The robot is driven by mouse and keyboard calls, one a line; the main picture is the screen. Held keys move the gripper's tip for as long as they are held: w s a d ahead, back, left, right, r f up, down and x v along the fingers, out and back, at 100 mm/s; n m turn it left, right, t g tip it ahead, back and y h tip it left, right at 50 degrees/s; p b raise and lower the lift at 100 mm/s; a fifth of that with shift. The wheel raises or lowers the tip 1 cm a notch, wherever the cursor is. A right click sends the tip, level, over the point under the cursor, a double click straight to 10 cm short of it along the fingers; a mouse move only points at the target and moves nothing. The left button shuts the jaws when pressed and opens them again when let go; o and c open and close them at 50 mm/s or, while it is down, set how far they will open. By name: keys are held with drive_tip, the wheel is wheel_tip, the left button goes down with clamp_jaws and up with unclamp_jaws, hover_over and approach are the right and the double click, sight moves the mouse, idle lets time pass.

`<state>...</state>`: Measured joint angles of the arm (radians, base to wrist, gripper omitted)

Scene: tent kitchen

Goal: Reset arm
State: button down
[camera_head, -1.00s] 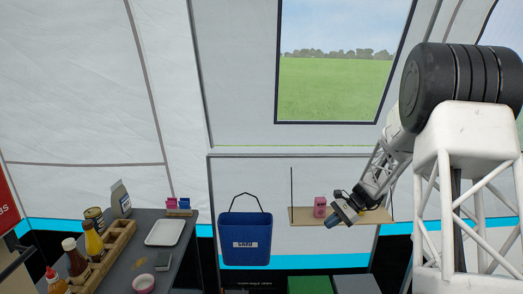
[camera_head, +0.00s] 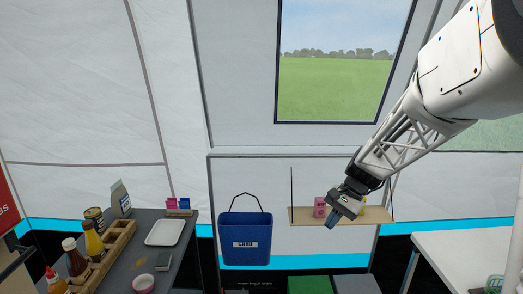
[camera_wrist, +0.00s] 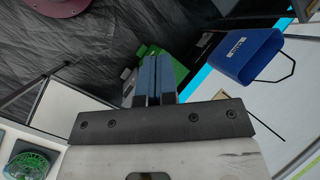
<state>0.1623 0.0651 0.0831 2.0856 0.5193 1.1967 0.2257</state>
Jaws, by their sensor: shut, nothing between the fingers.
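My gripper (camera_head: 331,221) is in front of the hanging wooden shelf (camera_head: 300,216) in the head view, angled down and to the left. In the wrist view its two blue fingers (camera_wrist: 155,80) are side by side and shut, with nothing between them. A pink box (camera_head: 320,207) stands on the shelf just left of the gripper. A yellow item (camera_head: 362,206) shows on the shelf behind the gripper, mostly hidden.
A blue bin (camera_head: 245,238) hangs on the tent wall left of the shelf. A grey table (camera_head: 203,240) with a white tray (camera_head: 165,232) and a wooden rack of bottles (camera_head: 115,240) is at left. A white table (camera_head: 450,250) is at right. Green bins (camera_head: 307,285) stand below.

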drive_tip(key=s+r+n+t+h, duration=0.2)
drive_tip(key=s+n+h, duration=0.1)
drive_tip(key=s, duration=1.2)
drive_tip(key=s+a+r+n+t+h, duration=0.1)
drive_tip(key=s+r+n+t+h, duration=0.1)
drive_tip(key=s, duration=1.4)
drive_tip(key=shift+s+a+r+n+h, duration=0.2)
drive_tip(key=shift+r+n+h, duration=0.3)
drive_tip(key=shift+n, duration=0.6)
